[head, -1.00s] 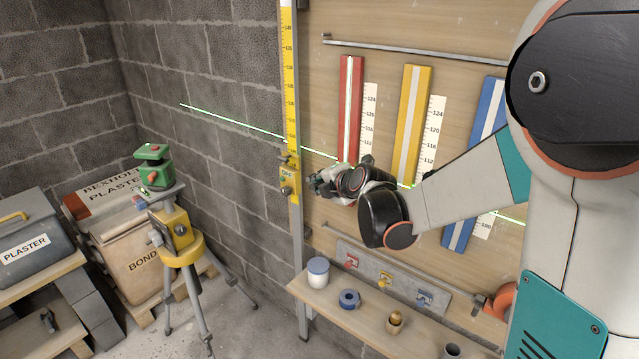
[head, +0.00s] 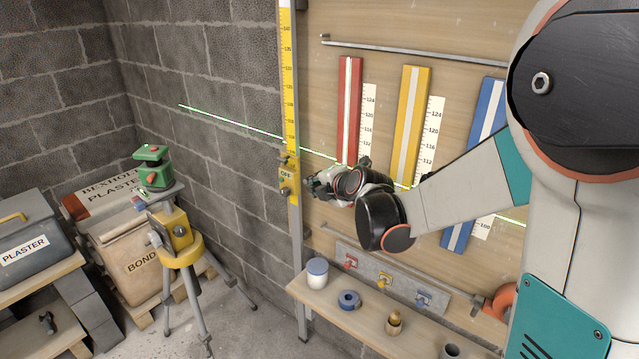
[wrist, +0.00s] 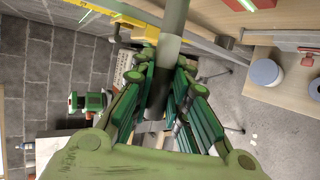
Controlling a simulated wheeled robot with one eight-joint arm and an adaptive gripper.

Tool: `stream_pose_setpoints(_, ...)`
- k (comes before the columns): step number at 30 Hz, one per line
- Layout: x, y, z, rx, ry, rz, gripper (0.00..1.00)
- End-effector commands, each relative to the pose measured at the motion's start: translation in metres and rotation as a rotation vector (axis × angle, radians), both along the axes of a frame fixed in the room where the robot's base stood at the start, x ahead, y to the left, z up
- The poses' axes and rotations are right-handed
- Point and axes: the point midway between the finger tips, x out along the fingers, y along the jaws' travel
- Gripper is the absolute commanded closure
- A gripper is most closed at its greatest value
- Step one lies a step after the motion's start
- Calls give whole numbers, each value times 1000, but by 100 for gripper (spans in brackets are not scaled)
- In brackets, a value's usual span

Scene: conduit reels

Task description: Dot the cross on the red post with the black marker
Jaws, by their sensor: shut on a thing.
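The red post (head: 349,105) with a white centre stripe stands on the plywood board, leftmost of three coloured posts. No cross can be made out on it; its lower end is hidden behind my wrist. My gripper (head: 318,185) is left of and below the post's visible part, pointing left. In the wrist view my green fingers (wrist: 163,75) are shut on a dark grey cylinder, which looks like the black marker (wrist: 174,42). It runs up to the top edge of that view. Its tip cannot be made out, nor any contact with the post.
A yellow measuring staff (head: 290,90) stands just left of my gripper. Yellow (head: 411,110) and blue (head: 488,120) posts are at right. A green laser line crosses wall and board. Below is a shelf (head: 330,300) with a white jar (head: 317,271) and blue tape (head: 349,300).

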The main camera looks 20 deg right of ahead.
Motion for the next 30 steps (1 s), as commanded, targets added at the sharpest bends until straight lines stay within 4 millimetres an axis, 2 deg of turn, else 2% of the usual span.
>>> stream_pose_setpoints(30,-33,45,0,1,0,0,100)
